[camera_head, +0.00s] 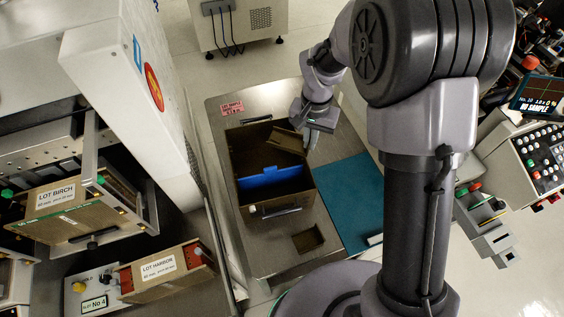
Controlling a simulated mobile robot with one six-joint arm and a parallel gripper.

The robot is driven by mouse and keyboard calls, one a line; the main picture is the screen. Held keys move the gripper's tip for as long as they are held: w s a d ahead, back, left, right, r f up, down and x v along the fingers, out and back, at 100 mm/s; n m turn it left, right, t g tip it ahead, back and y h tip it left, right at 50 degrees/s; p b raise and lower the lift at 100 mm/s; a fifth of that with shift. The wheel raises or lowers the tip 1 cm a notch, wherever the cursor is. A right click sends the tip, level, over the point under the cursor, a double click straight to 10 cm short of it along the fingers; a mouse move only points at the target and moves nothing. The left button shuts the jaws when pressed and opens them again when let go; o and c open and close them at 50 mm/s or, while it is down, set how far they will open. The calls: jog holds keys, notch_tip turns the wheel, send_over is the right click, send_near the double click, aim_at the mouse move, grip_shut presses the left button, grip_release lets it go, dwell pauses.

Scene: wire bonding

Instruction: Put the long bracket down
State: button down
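My gripper (311,136) points down over the back right corner of a dark open box (242,196) on the steel table. A flat brown piece (287,140) slants across that corner, right beside the fingers. It may be the long bracket, but I cannot tell for sure. I also cannot tell whether the fingers hold it or whether it rests on the box. The fingers are small and partly hidden by the wrist, so their opening does not show. A blue strip (270,177) stands across the inside of the box.
The steel table (265,262) has a teal mat (352,195) right of the box and a small brown square (307,239) in front. A pink label (232,108) lies at the back left.

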aim_at(280, 142)
jog(key=a, duration=0.2)
jog(key=a+m, duration=0.1)
jog(key=a, duration=0.2)
jog(key=w+a+m+p, duration=0.1)
jog(key=a, duration=0.2)
jog(key=shift+a+f, duration=0.15)
jog(key=shift+f, duration=0.15)
notch_tip(280, 142, down, 13)
jog(key=b, duration=0.5)
notch_tip(280, 142, down, 4)
jog(key=shift+w+f+b, duration=0.1)
jog(key=shift+f+b, duration=0.15)
jog(key=shift+b, duration=0.65)
jog(key=shift+r, duration=0.2)
jog(key=c, duration=2)
grip_release()
jog(key=shift+f, duration=0.25)
jog(key=o, duration=0.4)
